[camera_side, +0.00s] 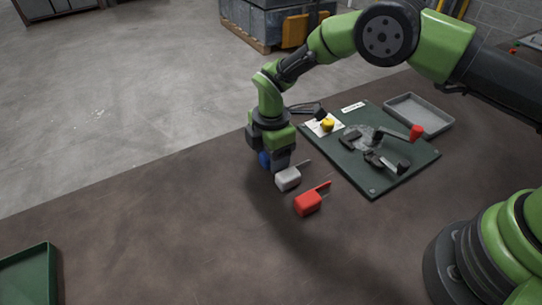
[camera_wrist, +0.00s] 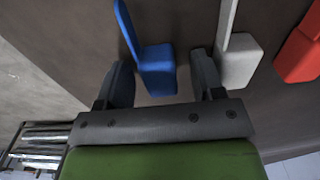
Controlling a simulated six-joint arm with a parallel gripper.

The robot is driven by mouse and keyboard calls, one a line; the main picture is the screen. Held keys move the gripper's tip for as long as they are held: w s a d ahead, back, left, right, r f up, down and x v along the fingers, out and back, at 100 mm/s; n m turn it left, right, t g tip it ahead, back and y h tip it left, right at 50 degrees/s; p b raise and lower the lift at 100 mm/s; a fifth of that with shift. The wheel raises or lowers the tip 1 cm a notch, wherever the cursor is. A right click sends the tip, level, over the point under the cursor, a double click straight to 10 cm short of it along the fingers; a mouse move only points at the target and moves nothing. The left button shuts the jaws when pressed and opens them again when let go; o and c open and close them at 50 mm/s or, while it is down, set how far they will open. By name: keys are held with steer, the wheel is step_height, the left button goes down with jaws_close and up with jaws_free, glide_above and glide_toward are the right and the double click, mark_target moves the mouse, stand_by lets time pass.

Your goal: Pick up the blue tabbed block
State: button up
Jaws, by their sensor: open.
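The blue tabbed block (camera_wrist: 157,70) lies on the brown table in the wrist view, its long thin tab pointing up and away from my gripper. In the side view only a bit of the blue block (camera_side: 265,159) shows, mostly hidden by my gripper (camera_side: 268,162). In the wrist view my gripper (camera_wrist: 163,83) is open, with one finger on each side of the blue block. The right finger is close to the white tabbed block. I cannot tell whether either finger touches the blue block.
A white tabbed block (camera_side: 288,179) and a red tabbed block (camera_side: 308,203) lie just right of my gripper. A dark green board (camera_side: 405,165) with a clamp fixture and a yellow knob stands beyond. A grey tray (camera_side: 440,122) is at the back right; a green tray (camera_side: 48,262) is at the front left.

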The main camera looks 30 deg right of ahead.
steer(key=c, duration=1)
